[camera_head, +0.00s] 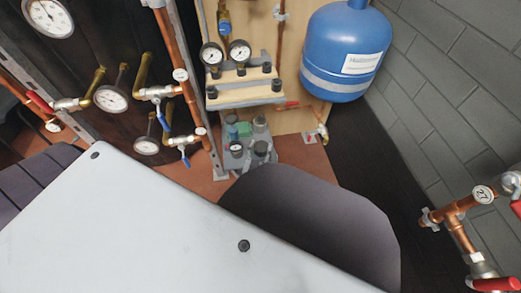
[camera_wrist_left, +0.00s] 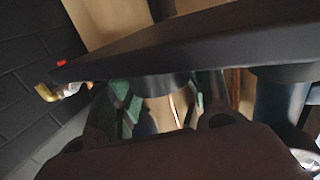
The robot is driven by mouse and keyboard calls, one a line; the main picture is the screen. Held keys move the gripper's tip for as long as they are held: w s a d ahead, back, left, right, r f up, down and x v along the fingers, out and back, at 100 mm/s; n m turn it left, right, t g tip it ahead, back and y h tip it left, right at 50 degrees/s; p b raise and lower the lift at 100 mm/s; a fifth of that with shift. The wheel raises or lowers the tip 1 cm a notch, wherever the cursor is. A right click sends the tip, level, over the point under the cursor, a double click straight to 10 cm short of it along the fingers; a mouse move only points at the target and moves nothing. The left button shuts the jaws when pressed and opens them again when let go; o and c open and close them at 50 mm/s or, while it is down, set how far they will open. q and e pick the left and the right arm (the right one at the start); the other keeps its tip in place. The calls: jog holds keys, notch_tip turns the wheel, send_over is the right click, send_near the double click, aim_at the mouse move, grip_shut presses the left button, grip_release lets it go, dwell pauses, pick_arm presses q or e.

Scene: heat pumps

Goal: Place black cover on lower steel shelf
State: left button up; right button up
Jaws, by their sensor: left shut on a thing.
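The black cover (camera_wrist_left: 200,45) shows in the left wrist view as a wide dark slab slanting across the upper half. My left gripper (camera_wrist_left: 160,95) is shut on it; the slab hides the fingertips and where exactly they touch. In the head view a dark rounded shape (camera_head: 315,225) fills the lower middle, close to the camera; I cannot tell for sure that it is the cover. The left fingers do not show clearly there. My right gripper is out of view. I cannot make out the lower steel shelf with certainty.
A large pale panel with dark bolts (camera_head: 150,225) fills the lower left. Gauges and copper pipes (camera_head: 172,50) stand behind it. A blue tank (camera_head: 345,50) hangs at the back beside a grey block wall (camera_head: 440,80). Valves on copper pipe (camera_head: 465,225) stick out at right.

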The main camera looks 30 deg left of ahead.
pick_arm(q)
jog(key=shift+f, duration=0.15)
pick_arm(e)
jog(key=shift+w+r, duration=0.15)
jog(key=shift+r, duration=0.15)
pick_arm(q)
jog(key=o, duration=0.8)
jog(key=shift+o, duration=0.2)
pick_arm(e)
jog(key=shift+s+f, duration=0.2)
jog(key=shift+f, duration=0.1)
pick_arm(q)
jog(key=shift+s, duration=0.1)
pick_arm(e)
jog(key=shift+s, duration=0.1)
